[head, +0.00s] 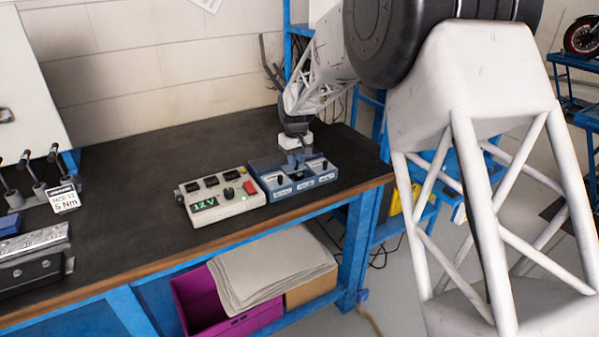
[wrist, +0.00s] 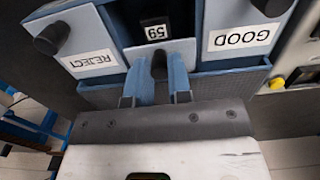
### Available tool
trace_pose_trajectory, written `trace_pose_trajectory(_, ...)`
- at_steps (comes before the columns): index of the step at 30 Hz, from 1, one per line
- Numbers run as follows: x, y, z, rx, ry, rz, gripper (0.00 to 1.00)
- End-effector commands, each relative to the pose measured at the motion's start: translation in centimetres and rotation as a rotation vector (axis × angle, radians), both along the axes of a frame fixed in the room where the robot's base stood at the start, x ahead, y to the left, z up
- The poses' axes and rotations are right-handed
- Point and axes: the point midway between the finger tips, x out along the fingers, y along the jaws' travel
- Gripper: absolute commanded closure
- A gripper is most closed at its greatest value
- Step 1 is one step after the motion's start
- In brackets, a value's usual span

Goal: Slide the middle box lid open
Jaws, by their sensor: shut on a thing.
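The blue-grey box (head: 296,190) stands near the front right edge of the bench, with three lids in a row. In the wrist view, its left lid (wrist: 74,38) is labelled REJECT and its right lid (wrist: 240,30) GOOD. The middle lid (wrist: 178,54) sits pulled toward my gripper relative to the other two. Behind it a dark opening (wrist: 128,28) shows, with a tag reading 59 (wrist: 157,32) inside. My gripper (wrist: 157,77) is shut on the middle lid's dark knob (wrist: 158,64). In the head view, my gripper (head: 295,152) reaches down over the box.
A cream power unit (head: 228,205) showing 12V stands close on the box's left. Metal blocks (head: 35,245) and a 5 Nm sign (head: 65,199) lie at the far left. The dark bench top (head: 130,190) between them is clear.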

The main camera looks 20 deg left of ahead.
Motion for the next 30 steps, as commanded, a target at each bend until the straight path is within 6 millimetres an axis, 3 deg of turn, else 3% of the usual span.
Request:
trace_pose_trajectory(21, 1.5, 1.4, 0.1, 0.001, -0.003, 0.0, 0.94)
trace_pose_trajectory(22, 1.5, 1.4, 0.1, 0.001, -0.003, 0.0, 0.8)
trace_pose_trajectory(25, 1.5, 1.4, 0.1, 0.001, -0.003, 0.0, 0.64)
trace_pose_trajectory(30, 1.4, 1.4, 0.0, 0.001, -0.002, 0.0, 0.62)
